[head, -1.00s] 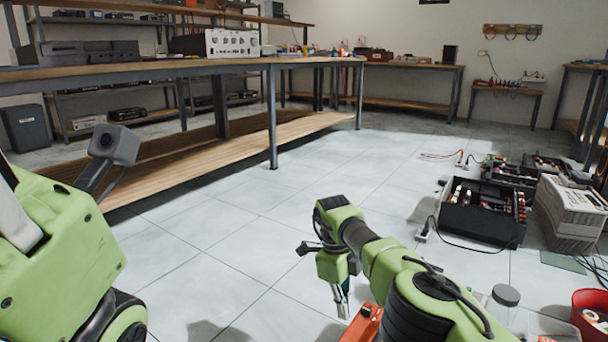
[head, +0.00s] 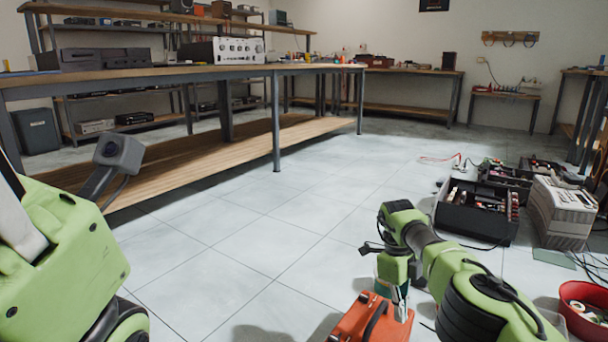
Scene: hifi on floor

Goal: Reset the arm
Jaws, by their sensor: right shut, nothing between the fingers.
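My right arm comes in from the lower right in the head view. Its gripper (head: 400,303) points down at the right end of a red toolbox with a dark handle. The gripper is shut with nothing held. It overlaps the toolbox in the picture, and I cannot tell whether it touches it. My left arm's green upper part shows at the lower left edge, but the left gripper is out of view.
The red toolbox (head: 355,327) is on the tiled floor. A black case (head: 476,217) and a beige device (head: 562,212) stand at the right. A red bowl (head: 580,294) is at the lower right. A long workbench (head: 180,75) spans the left. The middle floor is clear.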

